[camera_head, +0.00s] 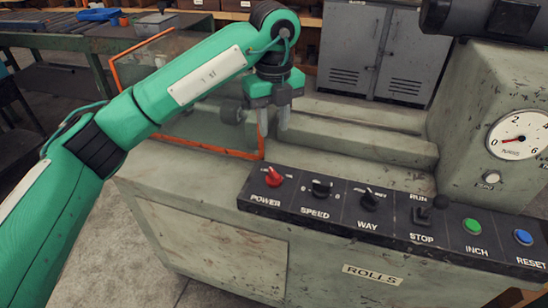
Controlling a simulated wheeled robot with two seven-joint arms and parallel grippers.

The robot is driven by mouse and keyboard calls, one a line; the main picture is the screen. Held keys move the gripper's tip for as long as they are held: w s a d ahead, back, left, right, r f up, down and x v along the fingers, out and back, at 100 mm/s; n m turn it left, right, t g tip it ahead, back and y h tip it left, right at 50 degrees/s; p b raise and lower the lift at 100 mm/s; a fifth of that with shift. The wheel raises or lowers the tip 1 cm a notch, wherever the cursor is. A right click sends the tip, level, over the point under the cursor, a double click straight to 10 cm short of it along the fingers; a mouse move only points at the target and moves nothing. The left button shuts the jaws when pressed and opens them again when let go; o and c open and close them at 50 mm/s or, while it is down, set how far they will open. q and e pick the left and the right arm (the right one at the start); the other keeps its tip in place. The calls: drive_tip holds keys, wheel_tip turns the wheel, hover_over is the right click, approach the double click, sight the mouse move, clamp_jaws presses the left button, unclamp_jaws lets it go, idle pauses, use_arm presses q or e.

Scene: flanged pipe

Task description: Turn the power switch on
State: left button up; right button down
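The red power switch (273,177) sits at the left end of the black control panel (335,213), above the label POWER. Its knob tilts up and to the left. My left gripper (273,132) points down above and behind the switch, apart from it. Its two grey fingers are spread with a gap between them and nothing in it. My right gripper is not in view.
The panel also carries a speed knob (321,187), a way knob (369,201), a run/stop lever (433,209), a green inch button (473,226) and a blue reset button (523,237). A gauge (519,134) stands at right. An orange-edged clear guard (195,142) is behind my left arm.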

sight(274, 172)
use_arm(q)
wheel_tip(274, 172, down, 13)
drive_tip(key=shift+s+f, duration=0.15)
idle(0.4)
clamp_jaws()
